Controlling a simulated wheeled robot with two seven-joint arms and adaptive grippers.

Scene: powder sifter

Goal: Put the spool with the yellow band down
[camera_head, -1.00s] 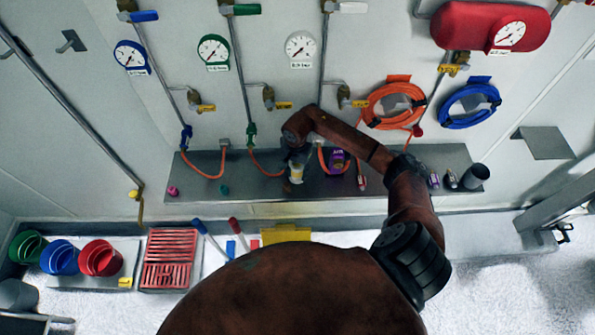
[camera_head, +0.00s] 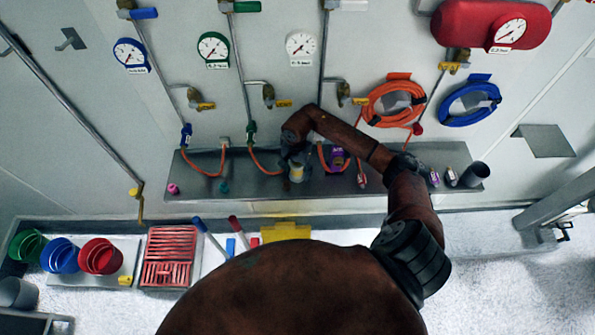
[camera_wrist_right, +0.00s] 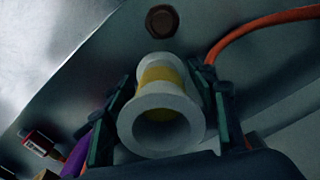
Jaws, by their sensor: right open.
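The white spool with the yellow band (camera_wrist_right: 160,75) is in the middle of the right wrist view, its open round end toward the camera. In the head view the spool (camera_head: 297,174) is small, at the grey shelf (camera_head: 240,185). My right gripper (camera_wrist_right: 163,108) has one dark finger on each side of the spool and is open. In the head view my right gripper (camera_head: 295,165) is over the shelf and partly covers the spool. Whether the spool's far end touches the shelf is hard to tell. My left gripper is not in view.
A brown hexagonal piece (camera_wrist_right: 162,20) is just beyond the spool. An orange hose (camera_wrist_right: 260,22) curves at the right. A purple-banded item (camera_head: 338,158) stands close right of the gripper. A pink piece (camera_head: 173,188) and a green piece (camera_head: 223,187) lie left, with bare shelf around them.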

